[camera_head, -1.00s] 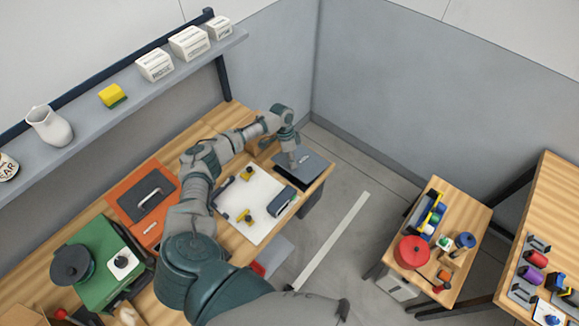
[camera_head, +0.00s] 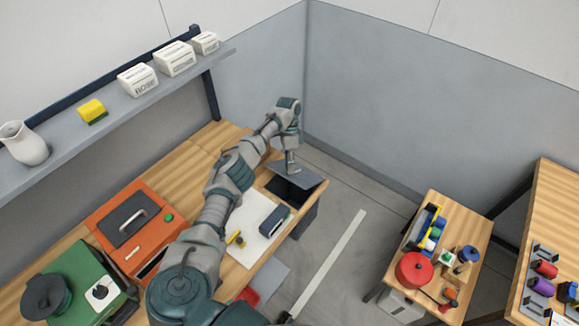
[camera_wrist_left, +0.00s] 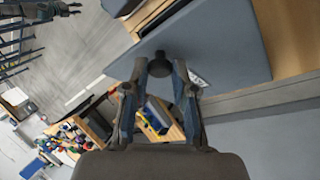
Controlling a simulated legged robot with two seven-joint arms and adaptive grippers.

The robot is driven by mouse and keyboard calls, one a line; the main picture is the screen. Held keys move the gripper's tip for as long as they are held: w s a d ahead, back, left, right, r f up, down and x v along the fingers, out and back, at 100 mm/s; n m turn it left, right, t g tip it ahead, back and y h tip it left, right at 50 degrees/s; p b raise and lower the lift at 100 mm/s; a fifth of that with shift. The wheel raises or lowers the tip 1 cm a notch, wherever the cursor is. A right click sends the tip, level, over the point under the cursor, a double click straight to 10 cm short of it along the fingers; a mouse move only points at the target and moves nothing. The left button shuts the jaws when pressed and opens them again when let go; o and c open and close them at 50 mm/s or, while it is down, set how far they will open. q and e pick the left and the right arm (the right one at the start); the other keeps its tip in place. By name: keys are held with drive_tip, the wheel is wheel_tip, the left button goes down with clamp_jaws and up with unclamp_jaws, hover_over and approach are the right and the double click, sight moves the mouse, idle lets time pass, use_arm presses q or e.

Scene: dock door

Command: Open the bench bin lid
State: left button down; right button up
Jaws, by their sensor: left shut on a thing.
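The bench bin lid (camera_head: 306,177) is a flat grey panel at the far right end of the wooden bench. It is tilted up, and a dark opening (camera_head: 283,190) shows under it. My left gripper (camera_head: 292,168) is at the lid's top face, shut on its knob. In the left wrist view the lid (camera_wrist_left: 230,45) fills the upper right, and the dark round knob (camera_wrist_left: 160,64) is between the fingertips. A dark jointed part at the top left of that view may be my right arm; its jaws are unclear.
An orange case (camera_head: 164,205), a white board (camera_head: 243,245) and a dark blue block (camera_head: 275,221) are on the bench. A shelf (camera_head: 150,98) runs above it. Grey walls stand behind the lid. A small table (camera_head: 452,215) stands right, across clear floor.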

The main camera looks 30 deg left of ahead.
use_arm(q)
drive_tip(key=c, duration=1.1)
unclamp_jaws()
drive_tip(key=shift+o, duration=0.8)
drive_tip(key=shift+w+f, duration=0.1)
drive_tip(key=shift+w, duration=0.1)
drive_tip(key=shift+a, duration=0.1)
wheel_tip(320, 180, up, 10)
drive_tip(key=shift+f, duration=0.1)
drive_tip(key=shift+c, duration=0.3)
